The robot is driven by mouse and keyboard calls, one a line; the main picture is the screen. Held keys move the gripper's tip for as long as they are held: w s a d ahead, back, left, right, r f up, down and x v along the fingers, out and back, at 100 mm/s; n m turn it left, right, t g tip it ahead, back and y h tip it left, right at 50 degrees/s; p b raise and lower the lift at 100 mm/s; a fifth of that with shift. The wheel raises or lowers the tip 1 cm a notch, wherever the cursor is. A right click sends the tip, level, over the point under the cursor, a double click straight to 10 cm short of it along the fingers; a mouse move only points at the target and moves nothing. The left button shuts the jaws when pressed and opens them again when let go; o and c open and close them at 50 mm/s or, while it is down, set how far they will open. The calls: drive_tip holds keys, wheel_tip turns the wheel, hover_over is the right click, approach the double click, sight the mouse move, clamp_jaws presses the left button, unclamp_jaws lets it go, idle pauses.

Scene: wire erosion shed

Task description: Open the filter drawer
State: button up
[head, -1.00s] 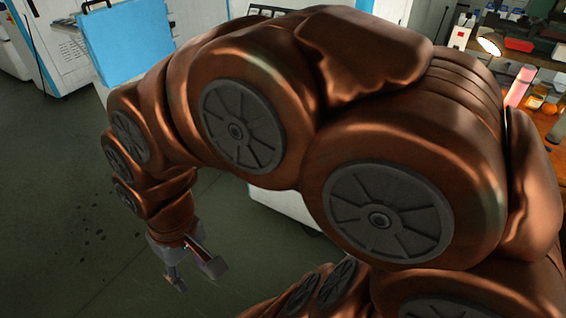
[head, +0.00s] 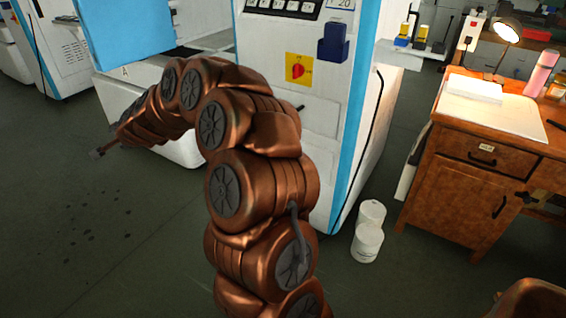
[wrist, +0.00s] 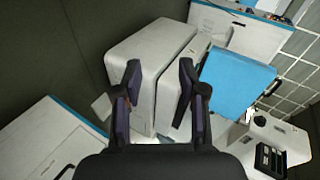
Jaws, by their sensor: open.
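My gripper (head: 97,153) is at the far left end of my arm in the head view, above the dark floor. In the wrist view my gripper (wrist: 160,70) is open, its two dark fingers apart with nothing held. Beyond the fingers is a large pale box-shaped unit (wrist: 145,52) with a plain side and front; it is apart from the fingers. In the head view a white machine base (head: 115,95) stands behind my arm, partly hidden by it. I cannot tell which face is the filter drawer, and no drawer handle is clear there.
A white cabinet with a blue edge (head: 352,120) and a red rotary switch (head: 298,70) stands right of my arm. White tubs (head: 367,243) stand on the floor beside a wooden desk (head: 462,185). A blue panel (head: 125,35) is at upper left.

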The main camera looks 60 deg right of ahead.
drive_tip(key=s+d+f+m+g+h+b, duration=0.1)
drive_tip(key=d+f+m+h+b, duration=0.2)
drive_tip(key=d+f, duration=0.45)
drive_tip(key=s+d+f+m+g+h+b, duration=0.1)
drive_tip(key=d+f+m+h+b, duration=0.2)
drive_tip(key=d, duration=0.8)
drive_tip(key=s+d+f+m+g+h+b, duration=0.1)
drive_tip(key=d+f+m+h, duration=0.35)
drive_tip(key=d+f, duration=0.4)
drive_tip(key=shift+s+d+f+m+g+h+b, duration=0.7)
drive_tip(key=shift+s+d+f+m+g+b, duration=0.85)
drive_tip(key=shift+s+d, duration=1.95)
drive_tip(key=shift+s+d+f+m+g+h+b, duration=0.65)
drive_tip(key=shift+s+d+f+m+g, duration=1)
drive_tip(key=shift+d, duration=3.35)
drive_tip(key=shift+s+d+f+m+g+h+b, duration=0.95)
drive_tip(key=shift+s+d+f, duration=1.25)
drive_tip(key=shift+s+d, duration=1.5)
drive_tip(key=shift+w+d+y, duration=0.25)
drive_tip(key=shift+w+d, duration=0.3)
clamp_jaws()
